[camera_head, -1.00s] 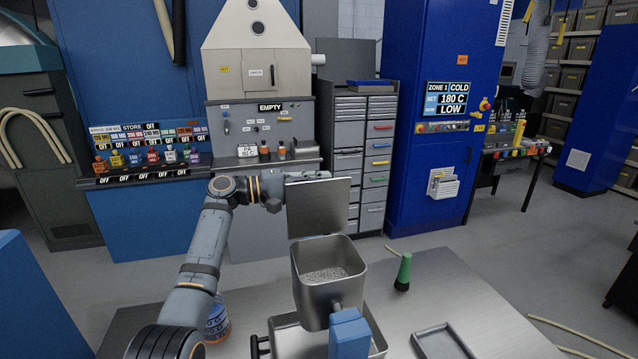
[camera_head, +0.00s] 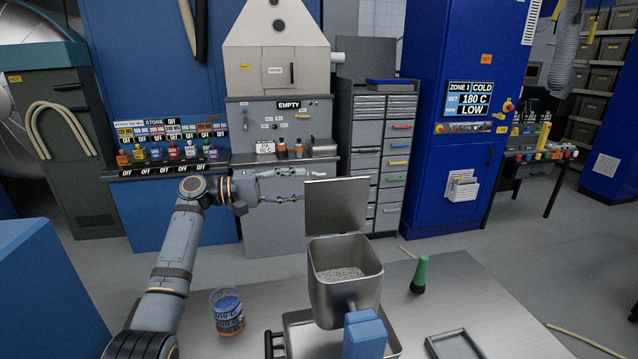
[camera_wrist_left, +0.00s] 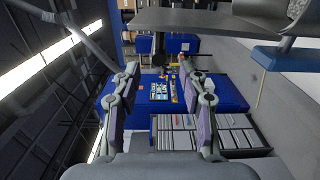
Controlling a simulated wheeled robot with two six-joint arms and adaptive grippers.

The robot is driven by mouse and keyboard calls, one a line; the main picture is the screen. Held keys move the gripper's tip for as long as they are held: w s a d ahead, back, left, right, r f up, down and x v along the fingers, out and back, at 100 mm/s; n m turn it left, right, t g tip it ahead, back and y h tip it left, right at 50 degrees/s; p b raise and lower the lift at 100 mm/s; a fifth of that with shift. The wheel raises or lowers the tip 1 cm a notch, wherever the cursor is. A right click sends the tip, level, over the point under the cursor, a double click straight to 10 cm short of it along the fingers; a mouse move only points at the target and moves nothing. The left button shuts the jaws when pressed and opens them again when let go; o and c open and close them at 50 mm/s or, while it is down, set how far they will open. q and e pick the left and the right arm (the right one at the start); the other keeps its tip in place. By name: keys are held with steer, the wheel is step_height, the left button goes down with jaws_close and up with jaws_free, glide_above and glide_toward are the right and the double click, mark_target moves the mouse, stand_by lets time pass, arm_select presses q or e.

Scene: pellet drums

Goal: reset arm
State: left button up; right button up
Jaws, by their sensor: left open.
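My left gripper (camera_head: 298,185) is open and empty. It hangs in the air just left of an upright grey metal plate (camera_head: 337,205) that stands behind a steel bin (camera_head: 345,290). The bin holds pale pellets and has a blue handle (camera_head: 365,335) at its front. In the left wrist view the gripper's two fingers (camera_wrist_left: 160,72) are spread with nothing between them. The plate also shows there along the top (camera_wrist_left: 200,20), with the blue handle (camera_wrist_left: 285,55) at the right. My right gripper is not in view.
Behind stand a hopper unit (camera_head: 275,60), a drawer cabinet (camera_head: 345,150) and a blue Zone 1 cabinet (camera_head: 440,210).

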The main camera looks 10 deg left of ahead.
arm_select(q)
steer(key=shift+v, duration=0.85)
